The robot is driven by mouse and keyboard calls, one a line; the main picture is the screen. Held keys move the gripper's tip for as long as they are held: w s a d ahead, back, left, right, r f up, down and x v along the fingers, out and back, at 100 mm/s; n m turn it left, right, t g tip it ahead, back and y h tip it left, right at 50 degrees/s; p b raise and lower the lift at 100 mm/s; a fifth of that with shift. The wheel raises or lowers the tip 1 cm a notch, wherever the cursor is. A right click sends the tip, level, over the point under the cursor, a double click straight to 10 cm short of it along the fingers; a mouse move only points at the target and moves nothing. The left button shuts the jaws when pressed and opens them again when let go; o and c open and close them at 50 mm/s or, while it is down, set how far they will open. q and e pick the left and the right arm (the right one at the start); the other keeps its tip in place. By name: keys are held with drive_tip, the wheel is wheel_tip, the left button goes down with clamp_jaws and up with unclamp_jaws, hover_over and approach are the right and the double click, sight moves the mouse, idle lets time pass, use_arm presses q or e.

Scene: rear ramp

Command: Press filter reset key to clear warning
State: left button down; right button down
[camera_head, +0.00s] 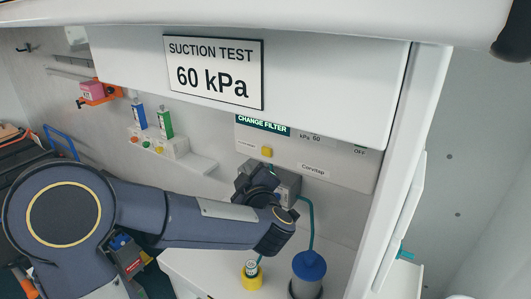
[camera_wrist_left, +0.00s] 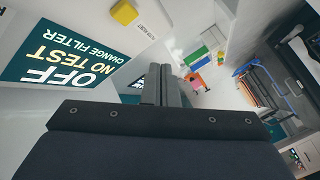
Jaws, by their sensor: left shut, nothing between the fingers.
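The suction unit (camera_head: 330,165) is a pale wall panel under a white cabinet. Its green display reads CHANGE FILTER (camera_head: 262,126). In the left wrist view the display (camera_wrist_left: 60,60) reads OFF, NO TEST and CHANGE FILTER. The yellow key (camera_head: 266,152) sits below the display; it also shows at the top of the left wrist view (camera_wrist_left: 124,12), with small lettering beside it. My left gripper (camera_head: 262,172) is just below the key, apart from it as far as I can see. In the left wrist view its fingers (camera_wrist_left: 160,72) are shut and empty. My right gripper is not in view.
A sign (camera_head: 213,72) reads SUCTION TEST 60 kPa on the cabinet above. A blue-lidded jar (camera_head: 308,266) and a yellow holder (camera_head: 251,277) stand on the counter below. A shelf with blue and green bottles (camera_head: 165,122) is to the left.

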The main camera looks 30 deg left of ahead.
sight(261, 152)
use_arm(q)
drive_tip(key=shift+w+d, duration=0.2)
drive_tip(key=shift+w, duration=2.7)
drive_tip(key=shift+w, duration=0.1)
drive_tip(key=shift+w, duration=0.35)
drive_tip(key=shift+w+d, duration=0.1)
drive_tip(key=shift+w, duration=0.3)
idle(0.3)
drive_tip(key=shift+s, duration=0.85)
drive_tip(key=shift+s, duration=0.1)
drive_tip(key=s, duration=0.4)
drive_tip(key=shift+s+a+b, duration=0.25)
drive_tip(key=shift+s+b, duration=0.1)
drive_tip(key=shift+s, duration=0.05)
